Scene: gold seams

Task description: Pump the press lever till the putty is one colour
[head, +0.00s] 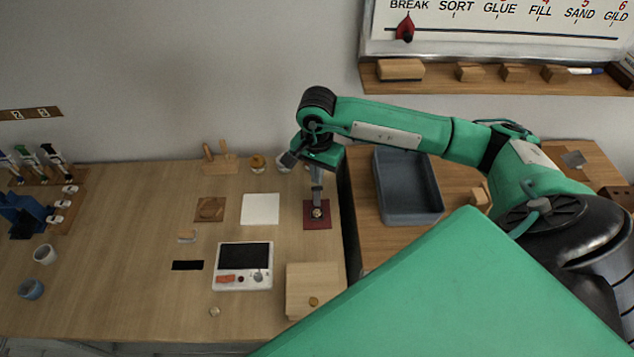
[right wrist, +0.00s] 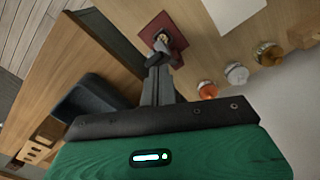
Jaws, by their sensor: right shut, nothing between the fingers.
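My right gripper (head: 317,203) points down over a dark red mat (head: 311,222) near the right edge of the table. Its fingers are shut with nothing between them. A small pale and gold lump (head: 317,213), perhaps the putty, lies on the mat right at the fingertips; I cannot tell whether they touch it. The right wrist view also shows the shut fingers (right wrist: 161,54) over the mat (right wrist: 153,27), partly covering the lump. I cannot make out a press lever in either view. My left gripper is not in view.
A white device with a dark screen (head: 243,280) and a pale wooden block (head: 305,281) stand in front of the mat. A white sheet (head: 260,209) lies to its left. A grey tray (head: 431,190) is on the right surface. Small jars (head: 257,162) stand behind.

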